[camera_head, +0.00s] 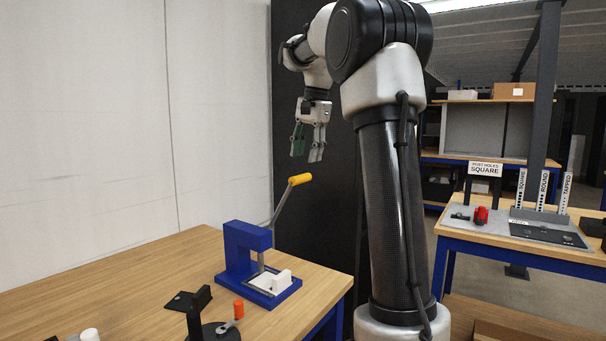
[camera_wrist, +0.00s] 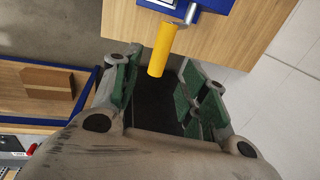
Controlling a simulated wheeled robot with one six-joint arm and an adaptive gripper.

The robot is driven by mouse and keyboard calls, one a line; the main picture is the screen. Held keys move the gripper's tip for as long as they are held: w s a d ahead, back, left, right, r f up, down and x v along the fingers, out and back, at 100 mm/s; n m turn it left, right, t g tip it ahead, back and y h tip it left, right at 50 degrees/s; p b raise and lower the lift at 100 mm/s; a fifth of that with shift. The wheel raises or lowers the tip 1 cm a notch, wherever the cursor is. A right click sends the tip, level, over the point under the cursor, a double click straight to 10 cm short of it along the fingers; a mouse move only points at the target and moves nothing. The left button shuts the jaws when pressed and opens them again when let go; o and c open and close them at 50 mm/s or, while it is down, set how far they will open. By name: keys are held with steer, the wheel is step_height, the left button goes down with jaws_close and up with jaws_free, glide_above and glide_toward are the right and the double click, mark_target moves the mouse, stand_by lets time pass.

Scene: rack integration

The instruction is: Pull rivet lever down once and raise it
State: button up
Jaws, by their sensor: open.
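The rivet press (camera_head: 245,262) is a blue frame standing on the wooden table near its right edge. Its lever (camera_head: 281,208) is a grey rod slanting up and to the right, with a yellow handle (camera_head: 300,179) at its raised end. My gripper (camera_head: 306,158) hangs above the handle, fingers pointing down, open and empty. In the wrist view the yellow handle (camera_wrist: 162,48) shows just beyond the gap between the green-padded fingers (camera_wrist: 160,92). It appears apart from them. A corner of the blue press also shows at the top of that view.
A black fixture (camera_head: 213,330) with an orange-topped part and a small black block (camera_head: 190,300) lie on the table (camera_head: 130,285) left of the press. A dark panel stands behind the press. Another bench (camera_head: 480,250) with labelled posts stands at the right.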

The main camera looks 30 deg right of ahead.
steer(key=f, duration=0.4)
steer(key=w+f, duration=0.1)
steer(key=f, duration=0.1)
steer(key=shift+a+f, duration=0.3)
steer(key=shift+c, duration=0.2)
jaws_close()
